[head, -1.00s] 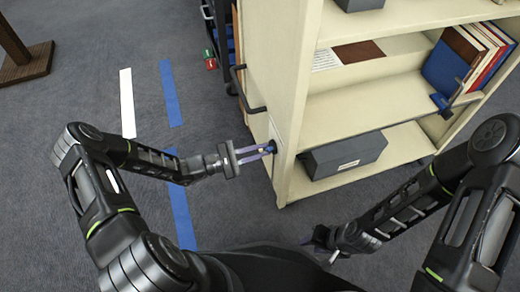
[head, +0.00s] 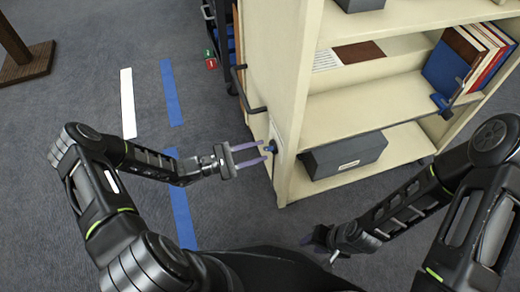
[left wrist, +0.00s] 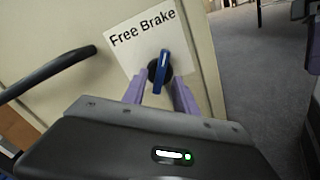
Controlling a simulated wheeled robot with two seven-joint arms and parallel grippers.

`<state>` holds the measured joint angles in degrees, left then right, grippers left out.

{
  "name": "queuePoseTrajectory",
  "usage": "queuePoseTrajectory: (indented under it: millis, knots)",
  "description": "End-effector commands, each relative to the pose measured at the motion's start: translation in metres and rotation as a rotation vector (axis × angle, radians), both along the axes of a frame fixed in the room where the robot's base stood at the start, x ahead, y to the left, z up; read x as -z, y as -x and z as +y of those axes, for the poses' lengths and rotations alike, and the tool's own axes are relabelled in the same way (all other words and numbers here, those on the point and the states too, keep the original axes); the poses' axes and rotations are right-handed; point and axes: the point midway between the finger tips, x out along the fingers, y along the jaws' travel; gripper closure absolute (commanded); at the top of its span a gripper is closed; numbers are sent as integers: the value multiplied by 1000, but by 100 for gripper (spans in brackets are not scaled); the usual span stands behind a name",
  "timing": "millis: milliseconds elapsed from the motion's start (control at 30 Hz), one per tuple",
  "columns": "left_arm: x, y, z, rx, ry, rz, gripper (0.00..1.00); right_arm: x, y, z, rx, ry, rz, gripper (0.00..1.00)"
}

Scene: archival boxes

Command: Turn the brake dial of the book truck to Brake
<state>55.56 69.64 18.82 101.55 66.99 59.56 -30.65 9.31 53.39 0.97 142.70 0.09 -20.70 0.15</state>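The brake dial (left wrist: 167,70) is a black round knob with a blue bar handle on the book truck's end panel. In the left wrist view the bar stands nearly upright, its upper end below the word "Brake" on the white label (left wrist: 188,42). In the head view the dial (head: 271,147) is small, near the panel's edge. My left gripper (head: 268,153) is open; its purple fingers point at the panel beside the dial. In the left wrist view they (left wrist: 159,92) show apart on either side of the bar. My right gripper (head: 308,238) is low at centre; its opening is unclear.
The cream book truck (head: 292,100) has a black handle (head: 241,85) on its end panel, close above my left gripper. A grey box (head: 345,153) and several books (head: 450,62) are on its shelves. Blue and white floor strips (head: 127,100) lie left on open carpet.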

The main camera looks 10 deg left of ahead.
Motion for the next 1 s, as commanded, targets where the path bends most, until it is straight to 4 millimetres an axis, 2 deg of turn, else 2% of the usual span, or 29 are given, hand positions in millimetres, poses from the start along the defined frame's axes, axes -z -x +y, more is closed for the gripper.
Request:
queuePoseTrajectory:
  millis: [200, 400, 1000]
  knots:
    - [-1, 19, 32, -4, -2, 1, 65, -7, 2, 2, -5, -3, 3, 64]
    - [-1, 33, 52, -1, 0, 0, 65, -9, 3, 3, -6, -4, 5, 64]
    - [0, 35, 55, 0, 0, 0, 65, -9, 3, 3, -6, -4, 5, 64]
